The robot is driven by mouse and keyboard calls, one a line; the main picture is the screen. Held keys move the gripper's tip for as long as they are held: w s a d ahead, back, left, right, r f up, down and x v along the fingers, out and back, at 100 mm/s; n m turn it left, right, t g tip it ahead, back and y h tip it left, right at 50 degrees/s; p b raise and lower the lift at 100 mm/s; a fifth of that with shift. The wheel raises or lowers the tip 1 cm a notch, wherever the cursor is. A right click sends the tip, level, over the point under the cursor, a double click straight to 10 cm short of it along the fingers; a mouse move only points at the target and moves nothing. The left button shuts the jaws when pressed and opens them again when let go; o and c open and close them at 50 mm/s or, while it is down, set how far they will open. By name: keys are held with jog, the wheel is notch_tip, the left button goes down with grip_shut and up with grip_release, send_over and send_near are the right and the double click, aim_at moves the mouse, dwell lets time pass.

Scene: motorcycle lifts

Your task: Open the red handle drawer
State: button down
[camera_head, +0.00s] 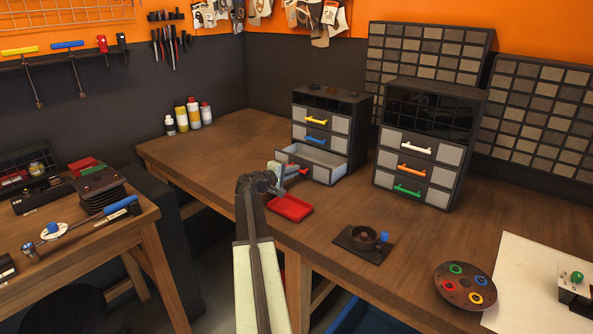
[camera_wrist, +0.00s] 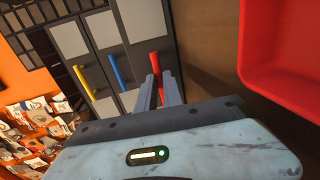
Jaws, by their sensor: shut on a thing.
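The red handle (camera_wrist: 155,64) is on the bottom drawer of a dark cabinet (camera_head: 362,128). In the head view this drawer (camera_head: 324,159) stands pulled out, with its pale, empty-looking inside showing. My gripper (camera_wrist: 160,84) is shut on the red handle, its two dark fingers at the handle's near end. In the head view my gripper (camera_head: 288,171) is in front of the drawer and covers part of its front. The yellow handle (camera_head: 316,120) and blue handle (camera_head: 316,138) are on the drawers above, which are shut.
A red tray (camera_head: 291,208) lies on the workbench just below my gripper. A second cabinet (camera_head: 443,175) with white, orange and green handles stands to the right. A black plate with a ring (camera_head: 362,238) lies nearer the front edge. Bottles (camera_head: 193,113) stand at the back left.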

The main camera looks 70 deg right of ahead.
jog(key=c, duration=1.5)
grip_release()
jog(key=p+v, duration=0.1)
jog(key=v, duration=0.6)
jog(key=shift+w+a+r+p, duration=0.1)
jog(key=shift+w+a+p, duration=0.05)
jog(key=shift+a+p, duration=0.2)
